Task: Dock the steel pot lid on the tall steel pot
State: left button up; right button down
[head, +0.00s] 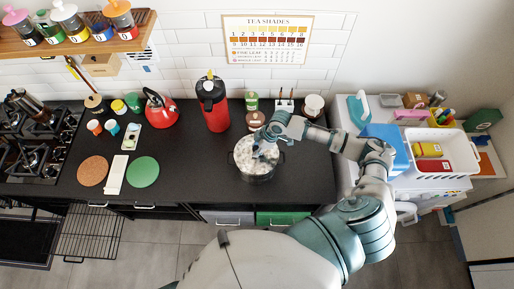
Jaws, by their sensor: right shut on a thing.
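The tall steel pot (259,176) stands on the dark counter, right of the middle of the head view. The steel lid (246,152) shows as a pale, shiny disc at the pot's mouth. At this size I cannot tell whether it is seated on the rim or held just above it. My right gripper (264,151) reaches in from the right and is shut on the lid at its top. The gripper hides the middle of the lid, including any knob. My left gripper is not in view.
A red and black flask (212,103) and a red kettle (160,107) stand behind left of the pot. A green round mat (143,172) and a cork mat (93,171) lie left. The gas hob (35,145) is far left. The counter between mats and pot is clear.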

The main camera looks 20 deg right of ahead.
jog(key=shift+a, duration=0.1)
jog(key=shift+f, duration=1.1)
dwell(0.5)
jog(key=c, duration=1.1)
grip_release()
jog(key=shift+r, duration=0.1)
jog(key=shift+p+v, duration=0.3)
jog(key=shift+v, duration=1.2)
jog(key=v, duration=0.8)
